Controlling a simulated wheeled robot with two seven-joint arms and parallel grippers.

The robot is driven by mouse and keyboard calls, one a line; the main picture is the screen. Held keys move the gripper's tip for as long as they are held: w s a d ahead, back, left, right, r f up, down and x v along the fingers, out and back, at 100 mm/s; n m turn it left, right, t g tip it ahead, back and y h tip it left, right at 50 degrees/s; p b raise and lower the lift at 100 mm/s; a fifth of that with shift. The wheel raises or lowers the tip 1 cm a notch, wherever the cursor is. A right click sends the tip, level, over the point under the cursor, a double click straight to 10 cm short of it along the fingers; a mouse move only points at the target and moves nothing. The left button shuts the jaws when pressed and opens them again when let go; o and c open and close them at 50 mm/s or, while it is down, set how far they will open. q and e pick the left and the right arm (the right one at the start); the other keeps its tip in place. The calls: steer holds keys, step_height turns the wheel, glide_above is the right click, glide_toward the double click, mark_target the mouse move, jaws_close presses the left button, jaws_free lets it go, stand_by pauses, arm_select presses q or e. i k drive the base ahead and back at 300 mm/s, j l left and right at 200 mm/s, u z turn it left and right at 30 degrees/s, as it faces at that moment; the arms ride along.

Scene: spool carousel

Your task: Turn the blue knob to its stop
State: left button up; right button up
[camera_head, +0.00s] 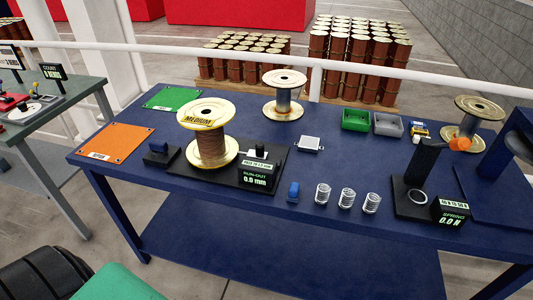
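No part is clearly marked as the blue knob. A small blue piece (293,192) stands at the table's front middle, left of the metal springs. Another dark blue part (157,149) sits on a black base left of the large spool. The large copper-wound spool (209,145), labelled MEDIUM, stands on a black run-out plate (237,186). The plate's display (258,174) reads RUN-OUT 0.0 mm. A dark knob-like post (261,150) shows behind that display. Neither of my grippers is in view.
The blue table (330,225) also holds an orange mat (116,143), a green mat (172,98), two more spools (284,93), (473,120), springs (346,198), green and grey bins (372,121) and a black stand (423,170) with a 0.0 N display. A white rail (300,60) runs behind.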

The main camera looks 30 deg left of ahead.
mark_target(159, 148)
steer(key=u, duration=1.7)
